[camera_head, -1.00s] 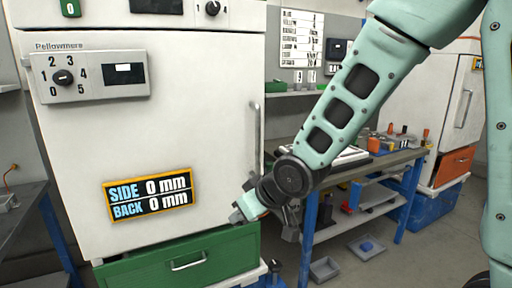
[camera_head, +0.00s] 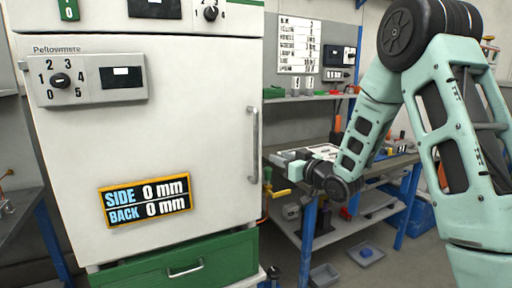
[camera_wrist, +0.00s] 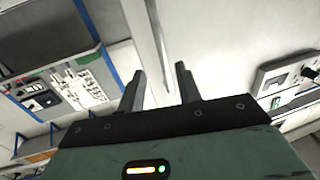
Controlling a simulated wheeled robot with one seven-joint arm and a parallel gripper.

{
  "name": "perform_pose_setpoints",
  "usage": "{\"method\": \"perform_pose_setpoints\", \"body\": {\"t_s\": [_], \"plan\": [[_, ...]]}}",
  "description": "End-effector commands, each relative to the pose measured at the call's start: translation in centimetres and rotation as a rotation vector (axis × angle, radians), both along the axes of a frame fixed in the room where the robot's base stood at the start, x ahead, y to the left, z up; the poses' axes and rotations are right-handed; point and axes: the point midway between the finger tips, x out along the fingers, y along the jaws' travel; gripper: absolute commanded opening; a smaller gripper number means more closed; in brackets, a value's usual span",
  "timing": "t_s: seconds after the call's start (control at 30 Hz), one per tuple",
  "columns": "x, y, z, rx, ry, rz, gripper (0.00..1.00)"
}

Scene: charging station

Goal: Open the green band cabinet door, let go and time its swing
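The white cabinet door (camera_head: 160,135) stands shut above a green drawer (camera_head: 180,268). A long upright grey handle (camera_head: 254,150) runs along the door's right edge. My gripper (camera_head: 275,167) is just right of the handle, at about its lower half. In the wrist view my gripper's two fingers (camera_wrist: 161,88) are apart and empty, and the handle (camera_wrist: 155,40) shows beyond them, lined up with the gap. I cannot tell how far they are from it. The sign (camera_head: 146,200) on the door reads SIDE 0 mm and BACK 0 mm.
A dial panel (camera_head: 88,78) is on the door's upper left; it also shows in the wrist view (camera_wrist: 290,75). A workbench (camera_head: 400,160) with tools and a lower shelf stands to the right, behind my arm. Grey bins (camera_head: 366,253) lie on the floor below.

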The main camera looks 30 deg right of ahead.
Motion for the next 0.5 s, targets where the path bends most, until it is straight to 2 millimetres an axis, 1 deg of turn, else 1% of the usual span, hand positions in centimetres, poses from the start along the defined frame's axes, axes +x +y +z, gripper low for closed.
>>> {"method": "perform_pose_setpoints", "body": {"t_s": [0.03, 0.2, 0.4, 0.5], "plan": [[1.1, 0.3, 0.2, 0.001, 0.000, 0.002, 0.34], [4.6, 1.1, 0.1, 0.001, 0.000, 0.002, 0.34], [8.6, 1.9, 0.2, 0.000, 0.000, 0.002, 0.34], [10.2, 2.2, 0.2, 0.000, 0.000, 0.001, 0.34]]}}
